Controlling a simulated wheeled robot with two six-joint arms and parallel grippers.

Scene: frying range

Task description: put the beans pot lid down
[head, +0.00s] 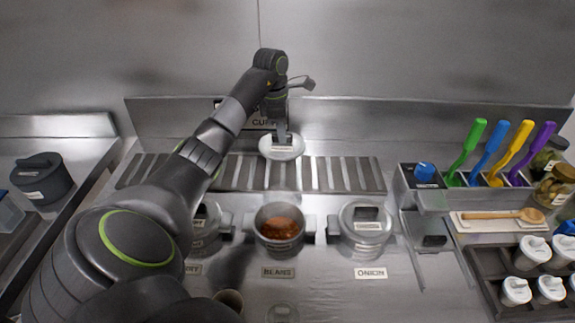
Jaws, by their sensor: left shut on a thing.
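The beans pot (259,239) stands uncovered in the counter behind its BEANS label (279,272), with red-brown beans (280,228) showing inside. The beans pot lid (281,153), a pale round disc, is at the back by the slotted rack. My left gripper (282,139) reaches down from above and is shut on the lid's handle. The lid appears level, over the rack's back edge. I cannot tell whether it touches the rack or hangs just above it. My right gripper is not in view.
The slotted rack (334,174) has bare room on both sides of the lid. A sign behind is partly hidden by my arm. The lidded onion pot (364,228) stands right of the beans. Coloured-handled utensils (466,150) and white-capped shakers (516,291) stand at right.

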